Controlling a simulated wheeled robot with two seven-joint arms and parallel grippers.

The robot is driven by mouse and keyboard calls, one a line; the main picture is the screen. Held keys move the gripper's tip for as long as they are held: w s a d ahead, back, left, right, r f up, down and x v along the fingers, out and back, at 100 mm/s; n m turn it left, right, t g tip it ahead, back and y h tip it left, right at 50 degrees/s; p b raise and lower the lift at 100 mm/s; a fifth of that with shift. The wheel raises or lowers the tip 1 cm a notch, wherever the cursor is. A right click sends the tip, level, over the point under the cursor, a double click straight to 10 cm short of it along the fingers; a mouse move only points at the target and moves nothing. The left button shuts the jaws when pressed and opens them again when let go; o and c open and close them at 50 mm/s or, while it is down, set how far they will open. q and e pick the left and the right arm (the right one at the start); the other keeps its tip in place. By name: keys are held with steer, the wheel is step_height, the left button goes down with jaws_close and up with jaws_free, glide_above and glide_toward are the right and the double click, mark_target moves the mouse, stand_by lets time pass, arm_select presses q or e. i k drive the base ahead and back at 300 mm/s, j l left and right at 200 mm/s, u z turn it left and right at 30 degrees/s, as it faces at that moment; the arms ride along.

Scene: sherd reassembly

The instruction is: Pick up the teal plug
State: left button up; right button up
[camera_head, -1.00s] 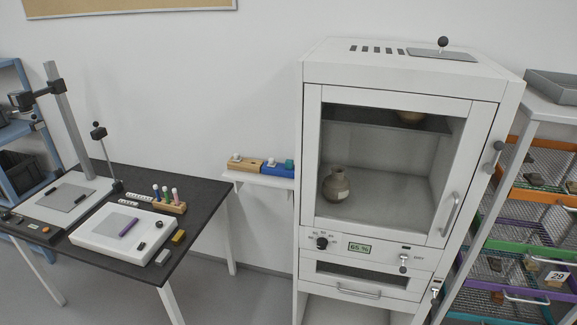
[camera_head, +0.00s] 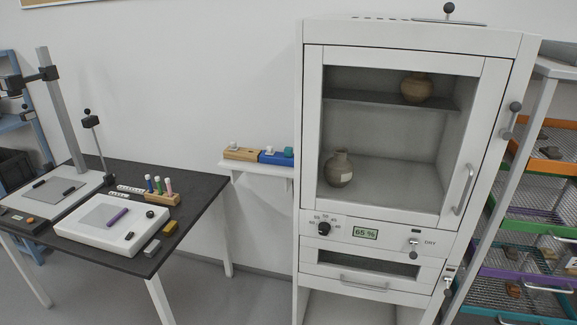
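The teal plug (camera_head: 289,151) sits at the right end of a blue block (camera_head: 271,158) on a small white wall shelf (camera_head: 257,170). The shelf is between the dark table and the white cabinet. A white plug (camera_head: 269,149) sits on the same blue block, left of the teal one. A wooden block (camera_head: 240,153) with another white plug (camera_head: 234,146) stands beside it on the left. Neither of my grippers is in view.
The white cabinet (camera_head: 312,140), its glass door shut, stands right of the shelf with pots inside. The black table (camera_head: 205,184) at left holds a white device, pens and a stand. A rack with colored drawers (camera_head: 540,196) is at right. Floor shows between table and cabinet.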

mark_target(287, 151)
steer(key=i+j+z, duration=0.25)
steer(key=i+j, duration=0.15)
steer(key=i+j+z, duration=0.25)
steer(key=i+j, duration=0.2)
steer(key=i, duration=0.1)
